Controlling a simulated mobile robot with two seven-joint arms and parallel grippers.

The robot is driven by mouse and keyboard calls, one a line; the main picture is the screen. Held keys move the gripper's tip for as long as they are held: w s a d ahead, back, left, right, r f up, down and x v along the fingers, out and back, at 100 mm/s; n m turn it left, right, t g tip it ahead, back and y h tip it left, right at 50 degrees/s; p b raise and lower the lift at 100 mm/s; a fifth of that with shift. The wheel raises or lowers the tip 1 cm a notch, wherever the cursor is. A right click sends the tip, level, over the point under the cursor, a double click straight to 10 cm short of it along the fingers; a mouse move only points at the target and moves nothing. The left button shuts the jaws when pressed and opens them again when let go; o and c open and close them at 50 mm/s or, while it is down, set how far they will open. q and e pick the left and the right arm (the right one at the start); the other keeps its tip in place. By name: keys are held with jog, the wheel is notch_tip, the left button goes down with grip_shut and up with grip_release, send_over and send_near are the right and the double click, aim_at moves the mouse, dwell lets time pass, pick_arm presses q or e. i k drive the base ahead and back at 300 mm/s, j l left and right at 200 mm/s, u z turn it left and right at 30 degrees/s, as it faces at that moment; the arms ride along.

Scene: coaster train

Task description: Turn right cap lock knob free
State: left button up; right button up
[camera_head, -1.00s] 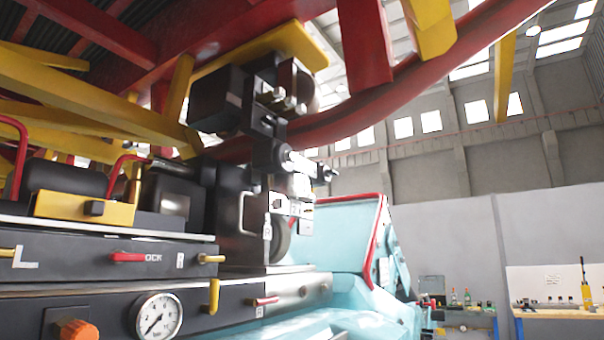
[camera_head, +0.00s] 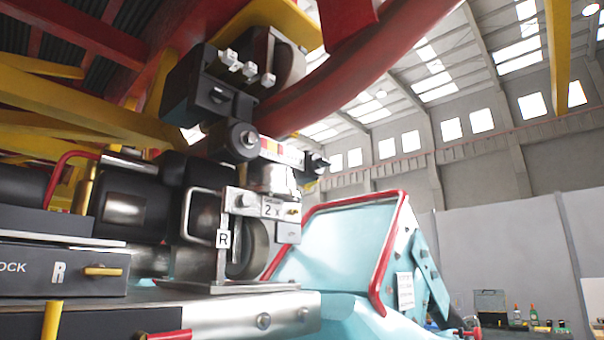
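A panel in the lower left reads "OCK" and "R", with a brass knob (camera_head: 103,271) lying sideways beside the R. A metal wheel bracket (camera_head: 228,245) stands right of it and carries its own R tag (camera_head: 222,239). A small label plate (camera_head: 272,208) on the bracket reads "2 x", with a small brass-coloured pin (camera_head: 293,211) at its right. I cannot tell for certain which of these is the right cap lock knob. Neither of my grippers is in view.
A wheel (camera_head: 250,248) sits in the bracket below a red curved rail (camera_head: 365,75). A teal car body with a red-edged panel (camera_head: 345,240) stands to the right. A yellow handle (camera_head: 52,320) and a red handle (camera_head: 168,335) stick out at lower left. Bottles (camera_head: 525,315) stand far back.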

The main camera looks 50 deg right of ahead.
aim_at(320, 162)
jog(key=l+u, duration=0.1)
jog(key=l, duration=0.35)
jog(key=k+l+u, duration=0.1)
jog(key=l, duration=0.3)
jog(key=k+l+u, duration=0.15)
jog(key=l, duration=0.25)
jog(key=l+u, duration=0.1)
jog(key=l, duration=0.35)
jog(key=k+l+u, duration=0.1)
jog(key=l, duration=0.25)
jog(key=k, duration=0.1)
